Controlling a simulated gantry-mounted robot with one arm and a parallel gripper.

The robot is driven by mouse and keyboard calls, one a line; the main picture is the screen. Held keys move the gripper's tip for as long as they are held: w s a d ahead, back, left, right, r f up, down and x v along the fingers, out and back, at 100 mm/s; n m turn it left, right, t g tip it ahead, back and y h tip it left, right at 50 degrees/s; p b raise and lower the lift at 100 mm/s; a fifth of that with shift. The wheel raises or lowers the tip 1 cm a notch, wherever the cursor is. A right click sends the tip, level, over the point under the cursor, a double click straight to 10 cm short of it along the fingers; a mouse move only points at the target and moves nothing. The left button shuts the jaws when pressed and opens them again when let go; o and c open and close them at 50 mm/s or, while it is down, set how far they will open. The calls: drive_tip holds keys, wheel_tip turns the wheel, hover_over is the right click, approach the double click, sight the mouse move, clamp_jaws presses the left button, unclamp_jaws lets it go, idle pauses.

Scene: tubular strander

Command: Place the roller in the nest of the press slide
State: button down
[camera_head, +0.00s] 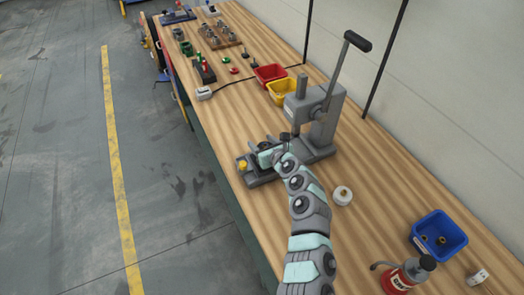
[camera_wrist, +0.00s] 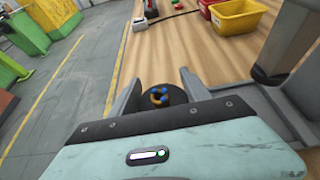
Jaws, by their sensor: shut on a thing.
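The roller (camera_wrist: 168,88) is a dark round piece with an orange and blue centre. In the wrist view it sits between the two fingers of my gripper (camera_wrist: 158,92), which is shut on it. My gripper and arm hide much of the slide there. The nest is not clearly visible, and I cannot tell whether the roller touches it.
A yellow bin (camera_head: 284,94) and a red bin (camera_head: 268,76) stand behind the press. Bare wooden bench (camera_head: 228,120) lies left of the press.

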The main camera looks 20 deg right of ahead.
drive_tip(key=shift+f+b, duration=0.35)
drive_tip(key=shift+f, duration=1.5)
drive_tip(key=shift+f+b, duration=0.25)
drive_tip(key=shift+b, duration=0.05)
drive_tip(key=c, duration=0.5)
unclamp_jaws()
drive_tip(key=shift+r, duration=0.1)
drive_tip(key=shift+r+p, duration=0.2)
drive_tip(key=shift+p, duration=0.2)
drive_tip(key=p+v, duration=0.1)
drive_tip(key=v, duration=1.1)
drive_tip(key=shift+p, duration=0.4)
